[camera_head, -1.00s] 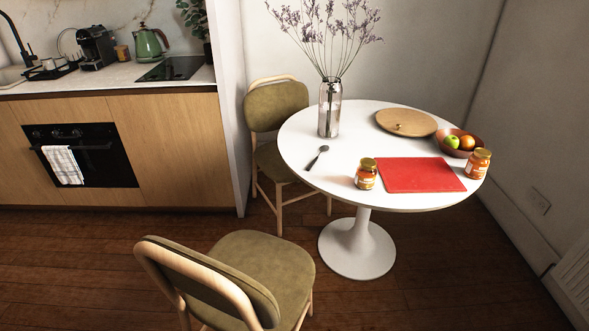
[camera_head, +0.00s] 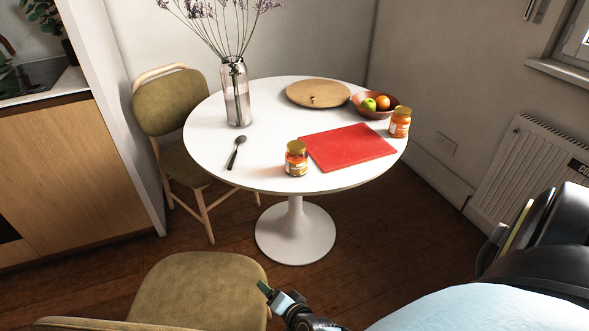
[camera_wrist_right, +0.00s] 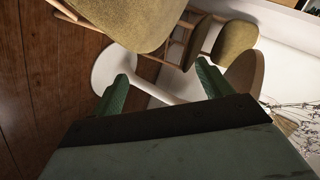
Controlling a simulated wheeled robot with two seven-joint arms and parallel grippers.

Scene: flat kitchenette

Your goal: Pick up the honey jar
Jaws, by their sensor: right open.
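Two small glass jars with yellowish lids stand upright on the round white table (camera_head: 225,160). The nearer amber jar (camera_head: 296,160) is by the front edge, left of the red board. The other orange jar (camera_head: 400,122) is at the right edge, by the fruit bowl. Their labels are too small to tell which is honey. My right gripper (camera_head: 267,291) is low in front of the table, beside the near chair, well short of both jars. In the right wrist view its two green fingers (camera_wrist_right: 164,84) are apart with nothing between them. My left gripper is not in view.
The table holds a red board (camera_head: 348,147), a spoon (camera_head: 236,152), a flower vase (camera_head: 236,92), a round wooden board (camera_head: 318,93) and a fruit bowl (camera_head: 376,105). A near chair (camera_head: 200,285) and a far chair (camera_head: 168,105) stand left. A radiator (camera_head: 530,165) is right.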

